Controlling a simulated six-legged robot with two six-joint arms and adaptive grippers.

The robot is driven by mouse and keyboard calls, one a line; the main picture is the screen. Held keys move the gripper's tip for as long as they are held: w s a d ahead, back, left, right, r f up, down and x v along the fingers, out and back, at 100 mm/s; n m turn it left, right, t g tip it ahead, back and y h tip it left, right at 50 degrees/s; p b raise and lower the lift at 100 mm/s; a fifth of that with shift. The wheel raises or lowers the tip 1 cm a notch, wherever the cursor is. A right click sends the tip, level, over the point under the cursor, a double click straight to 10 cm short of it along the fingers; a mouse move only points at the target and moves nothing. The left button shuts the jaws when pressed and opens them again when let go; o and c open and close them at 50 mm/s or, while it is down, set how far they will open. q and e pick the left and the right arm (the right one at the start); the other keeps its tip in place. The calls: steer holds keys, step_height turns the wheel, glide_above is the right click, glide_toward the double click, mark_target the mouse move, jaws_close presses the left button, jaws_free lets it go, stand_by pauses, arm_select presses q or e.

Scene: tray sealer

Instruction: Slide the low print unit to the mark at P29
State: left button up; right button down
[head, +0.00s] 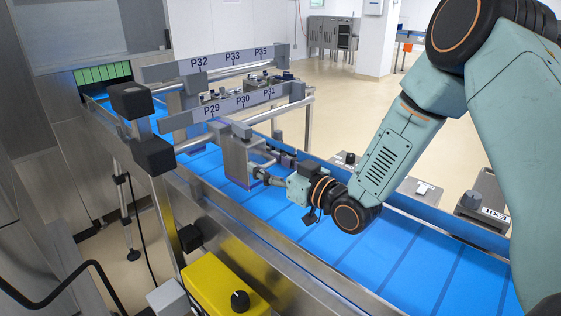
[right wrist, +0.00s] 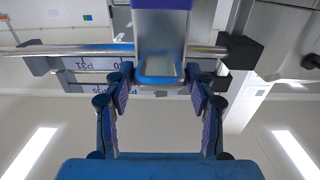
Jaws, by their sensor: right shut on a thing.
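The low print unit (head: 236,158) is a grey box hanging from the lower rail (head: 190,144) above the blue belt. It is upright, right of the P29 label (head: 212,108) and roughly below the P30 label (head: 243,100). My right gripper (head: 266,171) reaches it from the right and is shut on it. In the right wrist view the print unit (right wrist: 161,35) stands between the two fingers of my right gripper (right wrist: 160,76). The exact finger contact is small in the head view. My left gripper is not in view.
A second rail plate (head: 233,62) with P32, P33 and P35 lies behind. Black end blocks (head: 154,155) stand at the rail's left. The blue belt (head: 330,245) is clear in front. A yellow box (head: 225,285) with a black knob sits below the near frame.

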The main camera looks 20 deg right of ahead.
steer(key=shift+s+a, duration=0.1)
steer(key=shift+a, duration=0.1)
steer(key=c, duration=0.7)
jaws_free()
steer(key=v, duration=0.6)
steer(key=shift+d, duration=0.1)
steer(key=shift+s+d, duration=0.15)
steer(key=shift+s, duration=0.4)
